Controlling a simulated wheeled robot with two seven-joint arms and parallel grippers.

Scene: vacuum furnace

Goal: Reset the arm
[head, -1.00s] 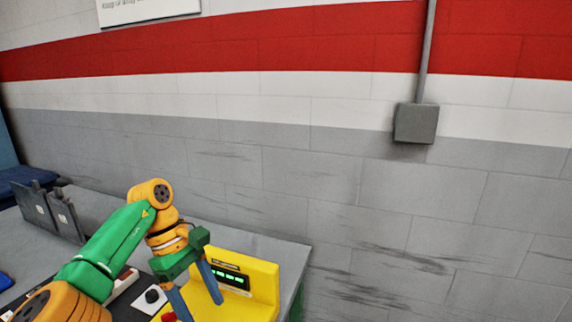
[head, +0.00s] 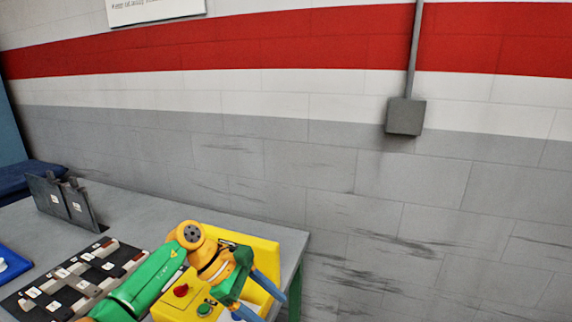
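My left arm, green and orange, comes in from the bottom left of the head view. Its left gripper (head: 267,306) has two blue fingers that stand apart with nothing seen between them. It is in front of the right part of the yellow control box (head: 262,247) and covers some of its face. I cannot tell whether it touches the box. A red knob (head: 181,290) and a green button (head: 204,309) show on the box to the left of the gripper. My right gripper is not in view.
The box stands at the right end of a grey table (head: 150,217). A black board with white labelled pieces (head: 62,273), dark upright plates (head: 62,200) and a blue tray (head: 12,262) are on the left. A wall with a grey junction box (head: 405,116) is behind.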

